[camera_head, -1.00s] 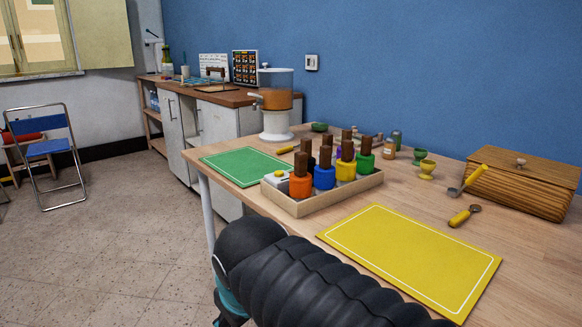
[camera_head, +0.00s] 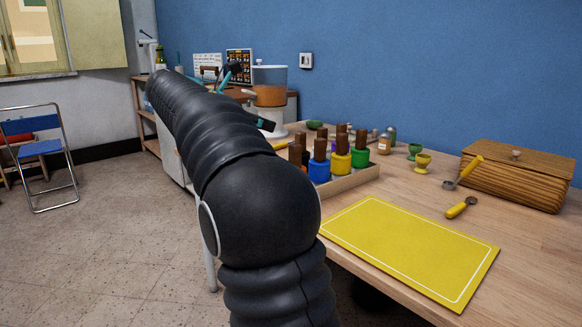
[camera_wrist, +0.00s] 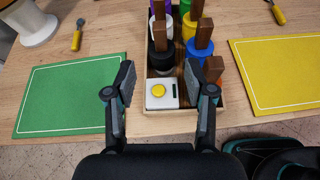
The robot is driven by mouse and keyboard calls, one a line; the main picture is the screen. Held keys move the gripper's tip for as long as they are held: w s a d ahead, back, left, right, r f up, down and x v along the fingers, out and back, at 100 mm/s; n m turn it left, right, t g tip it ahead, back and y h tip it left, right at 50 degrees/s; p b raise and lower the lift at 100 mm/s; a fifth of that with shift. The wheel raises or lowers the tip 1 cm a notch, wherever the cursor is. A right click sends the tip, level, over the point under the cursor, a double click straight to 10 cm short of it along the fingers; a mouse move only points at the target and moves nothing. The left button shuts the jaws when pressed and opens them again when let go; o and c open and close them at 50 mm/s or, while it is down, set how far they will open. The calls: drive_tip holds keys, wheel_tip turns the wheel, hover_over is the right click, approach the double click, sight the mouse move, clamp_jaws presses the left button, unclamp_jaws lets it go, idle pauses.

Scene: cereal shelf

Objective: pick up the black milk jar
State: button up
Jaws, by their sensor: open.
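The black milk jar (camera_wrist: 161,62) with a brown upright handle stands in the left row of the wooden tray (camera_wrist: 222,92) in the wrist view. My gripper (camera_wrist: 159,80) is open and empty, with its two fingers spread on either side of the tray's near left part. The black jar lies between and slightly beyond the fingertips, and I see no contact. A white jar (camera_wrist: 154,30) is behind it. Orange (camera_wrist: 205,92) and blue (camera_wrist: 202,47) jars stand to its right. In the head view my arm hides the tray's left part, and I cannot make out the black jar.
A white block with a yellow button (camera_wrist: 158,90) sits in the tray's near corner. A green mat (camera_wrist: 70,95) lies left, a yellow mat (camera_head: 410,250) right. A wooden box (camera_head: 517,178), spoons and small cups stand farther right. A dispenser (camera_head: 270,90) stands behind.

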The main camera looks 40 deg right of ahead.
sight(299, 133)
drive_tip(key=shift+r+b+x, duration=0.15)
drive_tip(key=shift+b+x, duration=0.45)
drive_tip(key=shift+x, duration=2.9)
drive_tip(key=shift+r+b+x, duration=0.1)
drive_tip(key=shift+b+x, duration=0.45)
drive_tip(key=shift+x, duration=3)
drive_tip(key=shift+d, duration=0.1)
clamp_jaws()
